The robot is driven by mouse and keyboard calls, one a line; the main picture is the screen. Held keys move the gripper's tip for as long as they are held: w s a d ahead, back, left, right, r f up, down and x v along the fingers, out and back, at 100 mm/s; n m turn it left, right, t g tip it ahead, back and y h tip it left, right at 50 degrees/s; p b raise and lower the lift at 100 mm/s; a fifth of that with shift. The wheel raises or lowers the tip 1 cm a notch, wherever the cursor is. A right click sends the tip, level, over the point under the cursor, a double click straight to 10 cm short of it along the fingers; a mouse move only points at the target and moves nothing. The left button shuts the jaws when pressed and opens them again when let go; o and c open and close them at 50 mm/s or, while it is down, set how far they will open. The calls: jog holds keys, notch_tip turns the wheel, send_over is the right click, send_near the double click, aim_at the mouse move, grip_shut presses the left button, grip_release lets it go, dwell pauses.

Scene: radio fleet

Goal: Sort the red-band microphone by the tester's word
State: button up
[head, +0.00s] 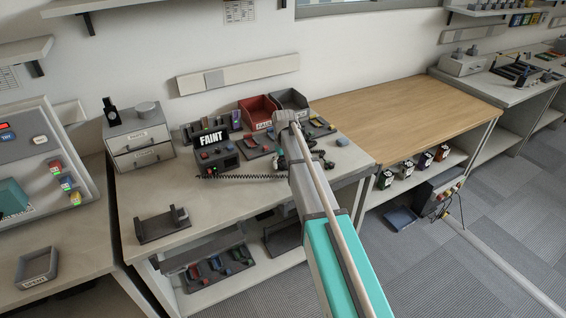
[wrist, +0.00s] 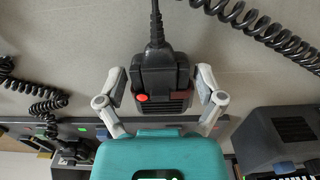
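A tester (head: 217,155) on the grey bench shows the word "FAINT" on its screen. In the wrist view a black hand microphone (wrist: 163,75) with a red round spot and a dark reddish grille edge sits between my gripper's fingers (wrist: 163,88). Its cord runs up out of the picture. The fingers stand close on both sides of it; I cannot tell whether they press on it. In the head view my arm hides most of the microphone and the gripper. A red bin (head: 257,112) and a dark grey bin (head: 290,101) stand at the back of the bench.
A coiled black cord (head: 240,177) lies before the tester. A drawer unit (head: 138,140) stands at the back left, and a small dark stand (head: 162,225) at the front left. An open grey tray (head: 37,268) sits on the left bench. The wooden top (head: 410,112) at right is clear.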

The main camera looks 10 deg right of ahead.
aim_at(284, 162)
jog(key=c, duration=0.6)
jog(key=shift+r+p, duration=3)
jog(key=shift+p, duration=0.05)
